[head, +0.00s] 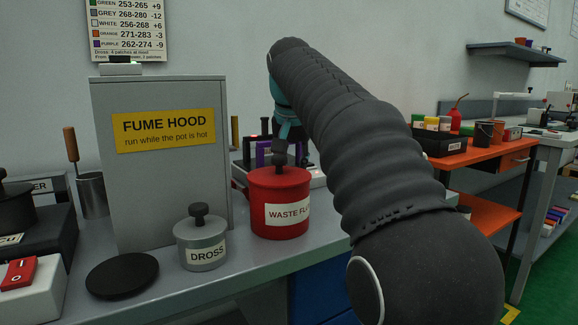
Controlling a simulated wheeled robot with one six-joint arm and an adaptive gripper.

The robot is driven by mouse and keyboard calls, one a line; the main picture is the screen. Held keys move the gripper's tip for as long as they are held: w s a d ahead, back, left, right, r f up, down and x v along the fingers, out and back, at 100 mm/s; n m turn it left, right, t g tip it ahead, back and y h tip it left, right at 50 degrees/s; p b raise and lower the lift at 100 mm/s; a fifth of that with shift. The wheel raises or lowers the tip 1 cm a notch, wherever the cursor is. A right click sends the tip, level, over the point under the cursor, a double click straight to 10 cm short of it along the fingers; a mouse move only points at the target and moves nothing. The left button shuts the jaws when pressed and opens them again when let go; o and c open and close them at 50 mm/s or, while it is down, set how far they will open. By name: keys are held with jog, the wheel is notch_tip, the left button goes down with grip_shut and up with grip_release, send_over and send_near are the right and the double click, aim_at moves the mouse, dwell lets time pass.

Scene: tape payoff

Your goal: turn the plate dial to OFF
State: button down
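No plate dial can be made out in the head view. A low pale unit (240,172) with dark and purple upright shapes stands behind the red pot, largely covered by the pot and my arm; I cannot tell whether it is the plate. My arm reaches from the lower right up and over the bench, and its turquoise wrist part points down behind the red pot. My gripper (290,142) is a small dark shape below that wrist part, mixed with dark things behind it. Its fingers cannot be made out, nor whether it touches anything.
The grey fume hood box (160,185) stands left of the wrist. The red waste flux pot (280,205), grey dross pot (202,240) and black disc (122,275) stand in front. A white box with a red switch (18,272) is at far left. An orange bench (485,155) stands right.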

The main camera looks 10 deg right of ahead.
jog(key=shift+w+d, duration=0.1)
jog(key=shift+d, duration=0.05)
dwell(0.4)
jog(key=c, duration=1)
grip_release()
jog(key=shift+d, duration=0.1)
jog(key=shift+o, duration=0.2)
jog(key=v, duration=1.2)
